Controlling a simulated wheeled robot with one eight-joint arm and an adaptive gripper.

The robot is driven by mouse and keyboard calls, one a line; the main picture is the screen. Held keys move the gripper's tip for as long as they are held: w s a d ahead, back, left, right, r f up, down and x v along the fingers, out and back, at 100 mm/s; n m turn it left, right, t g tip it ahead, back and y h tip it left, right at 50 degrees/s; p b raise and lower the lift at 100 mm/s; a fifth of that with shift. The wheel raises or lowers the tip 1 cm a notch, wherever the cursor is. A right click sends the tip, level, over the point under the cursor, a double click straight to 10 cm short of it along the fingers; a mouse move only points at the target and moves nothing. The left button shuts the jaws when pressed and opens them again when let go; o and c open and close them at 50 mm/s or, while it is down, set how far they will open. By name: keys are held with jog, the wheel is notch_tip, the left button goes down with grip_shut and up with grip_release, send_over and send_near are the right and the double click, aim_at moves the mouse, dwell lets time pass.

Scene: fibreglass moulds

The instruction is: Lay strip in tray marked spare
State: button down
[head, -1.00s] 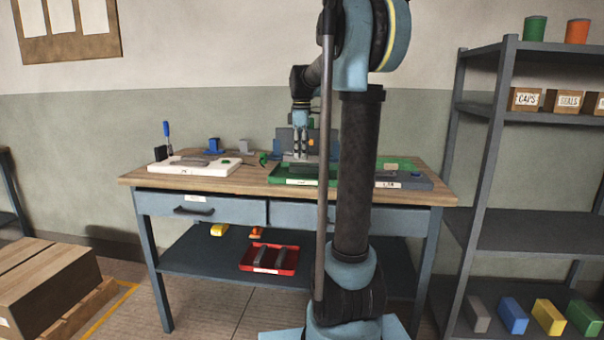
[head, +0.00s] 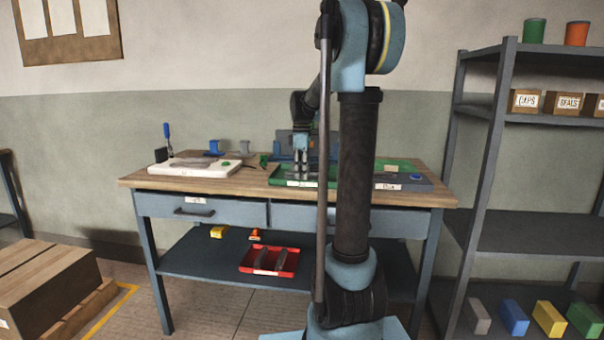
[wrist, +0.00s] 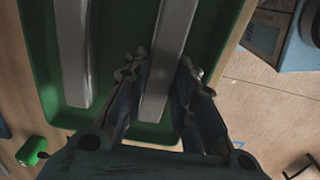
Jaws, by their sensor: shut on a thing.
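My gripper (head: 302,170) is low over the green tray (head: 274,181) on the workbench. In the wrist view my gripper (wrist: 161,72) is shut on a long grey strip (wrist: 170,40), which lies lengthwise between the fingers, inside the green tray's outline. I cannot tell whether the strip touches the tray floor. A second grey strip (wrist: 72,50) lies in the same tray, roughly parallel and to the left, apart from the held one. The green tray's front label (head: 300,183) is too small to read.
A red tray (head: 285,272) with strips sits on the lower shelf. Blue and grey items (head: 214,147) stand at the back.

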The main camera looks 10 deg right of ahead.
jog(key=c, duration=1.3)
grip_release()
notch_tip(320, 180, up, 12)
jog(key=s+f+m, duration=0.4)
jog(key=s+f, duration=0.5)
jog(key=s, duration=0.2)
jog(key=s+d+f+m+t, duration=0.1)
jog(key=s+f+m, duration=0.4)
jog(key=s+f, duration=0.5)
jog(key=s+f+m+t, duration=0.1)
jog(key=s+f+m, duration=0.4)
jog(key=s+f, duration=0.4)
jog(key=shift+s+d+f, duration=0.1)
jog(key=shift+s+f, duration=0.05)
jog(key=shift+s, duration=1)
jog(key=shift+s+d+f, duration=0.1)
jog(key=shift+s+f, duration=0.05)
jog(key=shift+s, duration=0.95)
